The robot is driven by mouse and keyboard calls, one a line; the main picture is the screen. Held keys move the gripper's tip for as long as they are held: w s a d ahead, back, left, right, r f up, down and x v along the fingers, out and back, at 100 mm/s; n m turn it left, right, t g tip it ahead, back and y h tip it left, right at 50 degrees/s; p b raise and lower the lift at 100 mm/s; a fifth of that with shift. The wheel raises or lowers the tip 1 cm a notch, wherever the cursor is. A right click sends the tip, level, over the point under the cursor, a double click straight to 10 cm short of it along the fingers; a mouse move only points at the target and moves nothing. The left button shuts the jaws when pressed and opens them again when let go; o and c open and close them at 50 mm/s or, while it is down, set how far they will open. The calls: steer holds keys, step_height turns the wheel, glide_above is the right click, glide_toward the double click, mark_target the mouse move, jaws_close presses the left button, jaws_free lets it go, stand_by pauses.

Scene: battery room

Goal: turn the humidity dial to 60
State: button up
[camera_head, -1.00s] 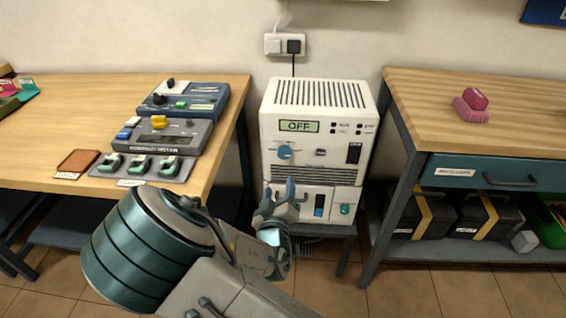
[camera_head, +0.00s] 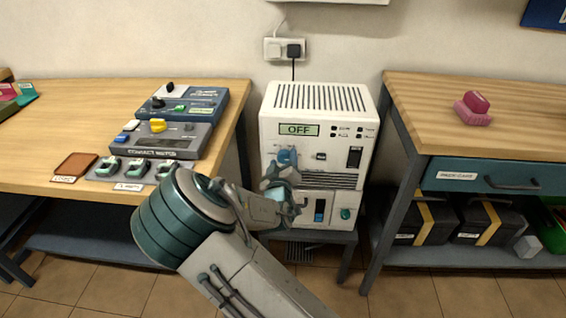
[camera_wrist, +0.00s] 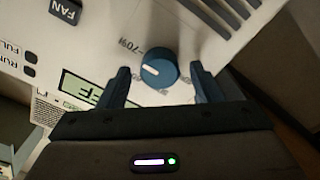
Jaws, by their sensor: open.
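The humidity dial is a round blue knob (camera_wrist: 159,70) with a white pointer line, on the front of a white unit. In the wrist view a "70%" mark is printed near it. My gripper (camera_wrist: 163,82) is open, with one dark finger on each side of the dial and a gap on both sides. In the head view the dial (camera_head: 288,157) is partly hidden by my gripper (camera_head: 280,168). The unit's display (camera_head: 299,130) reads OFF. The white unit (camera_head: 317,97) stands upright between two tables.
A dark rocker switch (camera_head: 354,157) sits right of the dial. A lower white unit with a blue switch and green knob stands beneath. The left table (camera_head: 50,140) holds several devices; the right table (camera_head: 430,110) holds a pink object (camera_head: 474,107).

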steer(key=shift+c, duration=0.3)
steer(key=c, duration=0.9)
steer(key=shift+c, duration=0.2)
steer(key=n+p, duration=0.2)
steer(key=n, duration=0.3)
steer(key=n+p, duration=0.1)
steer(key=n, duration=0.5)
steer(key=shift+f+n+p, duration=0.15)
steer(key=shift+n+p, duration=0.15)
steer(key=o, duration=1)
